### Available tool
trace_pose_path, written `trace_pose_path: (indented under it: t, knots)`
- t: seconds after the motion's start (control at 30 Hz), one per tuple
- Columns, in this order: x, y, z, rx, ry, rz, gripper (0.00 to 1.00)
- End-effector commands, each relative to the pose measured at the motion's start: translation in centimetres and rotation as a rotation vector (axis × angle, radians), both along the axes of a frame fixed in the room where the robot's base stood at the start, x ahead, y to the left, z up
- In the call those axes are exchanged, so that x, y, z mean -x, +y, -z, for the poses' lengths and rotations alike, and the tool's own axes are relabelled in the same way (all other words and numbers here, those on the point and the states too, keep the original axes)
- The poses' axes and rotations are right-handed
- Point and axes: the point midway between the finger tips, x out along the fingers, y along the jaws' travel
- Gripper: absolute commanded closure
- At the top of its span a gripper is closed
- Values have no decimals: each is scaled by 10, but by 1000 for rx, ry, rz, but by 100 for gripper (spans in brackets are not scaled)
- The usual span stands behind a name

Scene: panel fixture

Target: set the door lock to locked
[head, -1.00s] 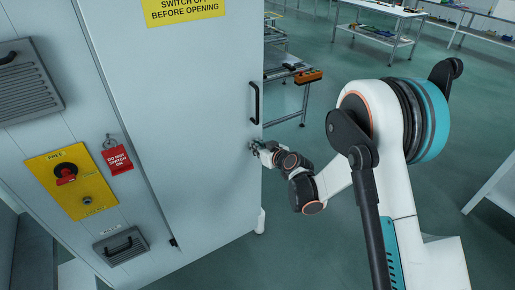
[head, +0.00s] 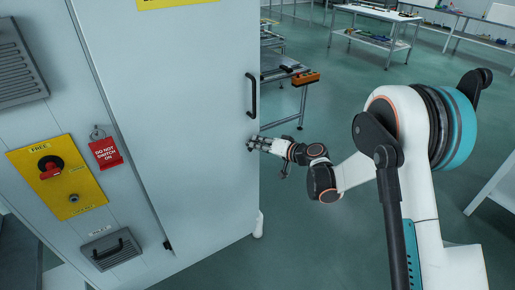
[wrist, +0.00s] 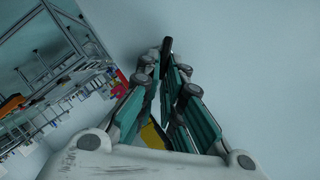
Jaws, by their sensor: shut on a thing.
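The grey cabinet door (head: 185,130) stands closed, with a black bar handle (head: 252,96) near its right edge. My gripper (head: 252,145) is at the door face below this handle, close to the edge. Its fingers are drawn together on the door lock, which they almost wholly hide. In the wrist view my gripper (wrist: 165,75) has its fingertips converging against the pale door, with a dark upright piece at the tips. A small yellow patch shows between the fingers. The lock's setting cannot be read.
Left of the door is a yellow switch plate (head: 58,176) with a red knob (head: 50,170). A red tag (head: 106,153) hangs beside it, with a vented panel (head: 20,65) above. Behind the cabinet stands a bench (head: 290,95) with an orange-fronted item. Open floor lies to the right.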

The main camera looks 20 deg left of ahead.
Motion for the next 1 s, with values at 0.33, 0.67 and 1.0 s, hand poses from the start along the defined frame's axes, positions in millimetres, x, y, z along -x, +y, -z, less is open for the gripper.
trace_pose_path:
  t: [0.33,0.67,1.0]
  knots:
    - [-5,-4,11,-213,249,2,100]
    - [-6,-5,16,-389,455,1,100]
    - [-6,-5,19,-493,577,2,100]
